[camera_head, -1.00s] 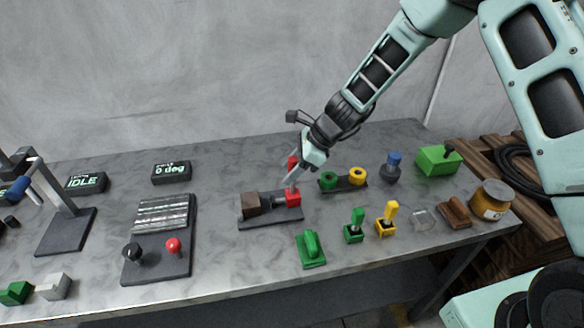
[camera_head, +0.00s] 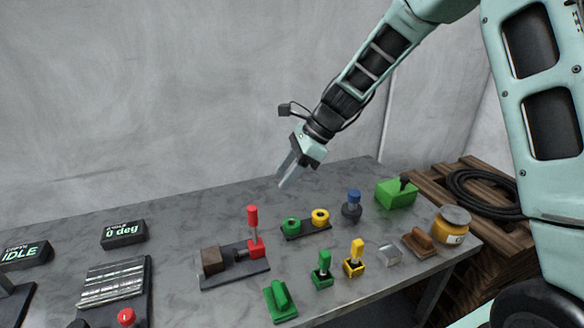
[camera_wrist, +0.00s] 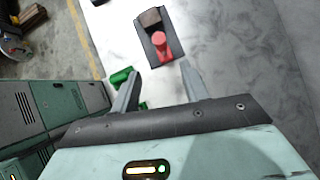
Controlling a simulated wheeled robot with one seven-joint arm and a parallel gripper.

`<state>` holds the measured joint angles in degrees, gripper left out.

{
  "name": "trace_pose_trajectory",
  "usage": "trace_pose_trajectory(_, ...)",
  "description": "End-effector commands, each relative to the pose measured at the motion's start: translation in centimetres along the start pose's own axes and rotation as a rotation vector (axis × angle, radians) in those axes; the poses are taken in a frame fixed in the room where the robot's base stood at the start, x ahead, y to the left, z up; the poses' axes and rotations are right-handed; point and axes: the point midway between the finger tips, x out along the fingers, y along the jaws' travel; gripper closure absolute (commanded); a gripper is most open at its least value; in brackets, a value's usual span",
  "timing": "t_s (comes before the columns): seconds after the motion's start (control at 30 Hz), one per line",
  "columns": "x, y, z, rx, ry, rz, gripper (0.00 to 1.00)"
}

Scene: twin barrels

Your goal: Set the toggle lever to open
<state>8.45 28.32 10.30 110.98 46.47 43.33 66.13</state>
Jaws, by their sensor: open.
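The toggle lever has a red handle (camera_head: 252,220) that stands upright from a red block (camera_head: 257,248) on a dark base plate (camera_head: 222,281). A brown block (camera_head: 212,261) sits at the plate's left end. My gripper (camera_head: 285,182) is open and empty, apart from the lever, above and to the right of its handle in the head view. In the wrist view, my open fingers (camera_wrist: 160,72) point towards the table, and the red handle (camera_wrist: 159,41) shows beyond the gap between their tips, with the brown block (camera_wrist: 150,17) behind it.
A green and a yellow ring (camera_head: 320,216) sit on a dark stand right of the lever. A green piece (camera_head: 281,302), green toggle (camera_head: 322,270) and yellow toggle (camera_head: 355,258) stand in front. Displays reading IDLE (camera_head: 22,254) and 0 deg (camera_head: 123,234) are at left.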

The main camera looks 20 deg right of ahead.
Motion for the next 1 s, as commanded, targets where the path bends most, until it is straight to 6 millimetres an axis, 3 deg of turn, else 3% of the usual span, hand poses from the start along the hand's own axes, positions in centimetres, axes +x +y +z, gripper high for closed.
trace_pose_trajectory(0.23, -2.2, -0.1, 0.0, 0.001, 0.000, -0.002, 0.55)
trace_pose_trajectory(0.77, -2.1, 0.3, 0.2, -0.019, 0.004, 0.005, 0.55)
trace_pose_trajectory(0.87, -1.6, 2.7, 1.6, -0.154, 0.031, 0.039, 0.55)
trace_pose_trajectory(0.97, -0.6, 7.6, 3.7, -0.444, 0.083, 0.113, 0.55)
trace_pose_trajectory(1.0, -0.2, 10.2, 4.5, -0.602, 0.107, 0.154, 0.55)
